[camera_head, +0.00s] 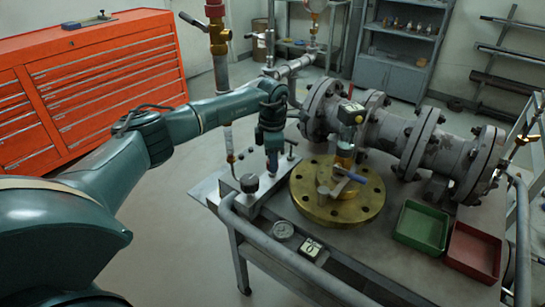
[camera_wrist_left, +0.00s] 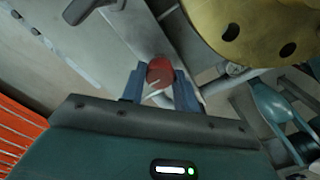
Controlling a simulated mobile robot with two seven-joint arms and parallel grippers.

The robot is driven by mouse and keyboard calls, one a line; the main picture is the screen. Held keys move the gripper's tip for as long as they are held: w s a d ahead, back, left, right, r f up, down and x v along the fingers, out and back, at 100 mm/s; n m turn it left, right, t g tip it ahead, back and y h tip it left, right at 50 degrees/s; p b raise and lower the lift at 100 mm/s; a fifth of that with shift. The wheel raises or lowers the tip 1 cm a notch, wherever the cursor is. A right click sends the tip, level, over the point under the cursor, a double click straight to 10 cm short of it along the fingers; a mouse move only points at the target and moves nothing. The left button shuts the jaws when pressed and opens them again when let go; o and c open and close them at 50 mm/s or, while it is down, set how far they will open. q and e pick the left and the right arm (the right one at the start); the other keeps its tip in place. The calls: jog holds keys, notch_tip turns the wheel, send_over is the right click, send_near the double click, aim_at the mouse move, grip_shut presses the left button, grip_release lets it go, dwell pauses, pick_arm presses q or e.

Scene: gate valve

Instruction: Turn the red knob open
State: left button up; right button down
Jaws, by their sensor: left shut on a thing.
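The red knob (camera_wrist_left: 160,71) shows in the left wrist view between the two blue-grey fingers of my left gripper (camera_wrist_left: 160,84). The fingers are shut on its sides, and its rounded red face is visible between them. In the head view my left gripper (camera_head: 272,168) points down over the grey metal block at the table's left side. There the fingers and wrist hide the red knob, so its turn angle cannot be read.
A brass flange (camera_head: 365,207) with a blue-handled valve is close on the right. Green (camera_head: 421,227) and red (camera_head: 474,250) trays lie further right. A grey rail (camera_head: 290,262) runs along the front.

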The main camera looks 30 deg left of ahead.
pick_arm(q)
jog(key=shift+n, duration=0.3)
jog(key=o, duration=1)
jog(key=shift+c, duration=0.2)
jog(key=shift+r, duration=0.1)
notch_tip(320, 180, up, 13)
jog(key=shift+b, duration=0.3)
